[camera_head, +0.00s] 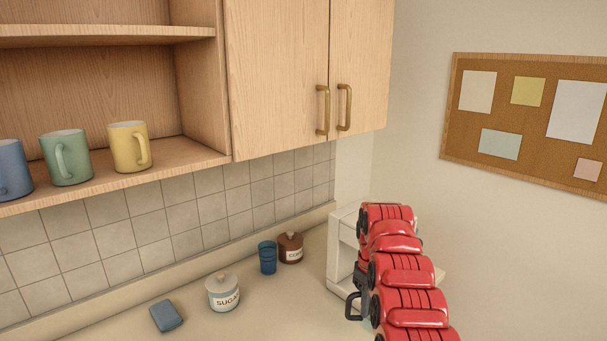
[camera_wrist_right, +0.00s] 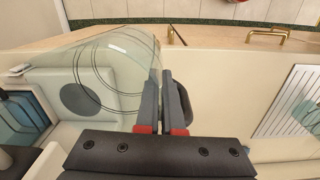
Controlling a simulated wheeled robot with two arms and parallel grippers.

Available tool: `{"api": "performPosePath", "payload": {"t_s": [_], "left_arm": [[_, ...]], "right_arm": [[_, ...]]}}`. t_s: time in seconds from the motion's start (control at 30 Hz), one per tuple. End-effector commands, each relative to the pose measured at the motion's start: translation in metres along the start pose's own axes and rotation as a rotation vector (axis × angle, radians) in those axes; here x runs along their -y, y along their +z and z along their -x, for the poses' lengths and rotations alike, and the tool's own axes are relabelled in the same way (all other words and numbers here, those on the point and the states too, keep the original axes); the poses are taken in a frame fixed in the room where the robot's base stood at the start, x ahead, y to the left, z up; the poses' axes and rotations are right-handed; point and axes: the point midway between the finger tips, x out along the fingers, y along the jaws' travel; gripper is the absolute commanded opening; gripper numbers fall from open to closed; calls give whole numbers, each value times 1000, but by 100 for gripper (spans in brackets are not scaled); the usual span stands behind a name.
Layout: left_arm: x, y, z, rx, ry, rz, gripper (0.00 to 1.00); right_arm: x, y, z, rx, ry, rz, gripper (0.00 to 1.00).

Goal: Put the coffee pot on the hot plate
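The coffee pot (camera_wrist_right: 118,62) is clear glass and fills the upper left of the right wrist view. Its dark handle sits at my right gripper (camera_wrist_right: 162,90), whose fingers look closed on it. The round grey hot plate (camera_wrist_right: 85,98) shows through the glass, on the white coffee maker's base. I cannot tell whether the pot touches the plate. In the head view my red right arm covers much of the white coffee maker (camera_head: 341,272) and most of the pot; a dark handle loop (camera_head: 352,307) shows beside the arm. My left gripper is not in view.
On the counter (camera_head: 270,318) stand a coffee canister (camera_head: 291,249), a blue cup (camera_head: 267,258), a sugar jar (camera_head: 223,293) and a blue block-shaped item (camera_head: 167,316). Wooden cabinets (camera_head: 280,75) hang above, with mugs on the open shelf. The front counter has clear patches.

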Motion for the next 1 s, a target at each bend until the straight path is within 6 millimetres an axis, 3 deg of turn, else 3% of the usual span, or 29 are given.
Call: {"api": "performPosePath", "payload": {"t_s": [0.5, 1.0], "left_arm": [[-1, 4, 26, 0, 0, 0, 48], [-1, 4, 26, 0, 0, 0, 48]], "right_arm": [[5, 32, -13, 1, -1, -570, 0], [8, 35, -12, 2, -5, -628, 0]]}}
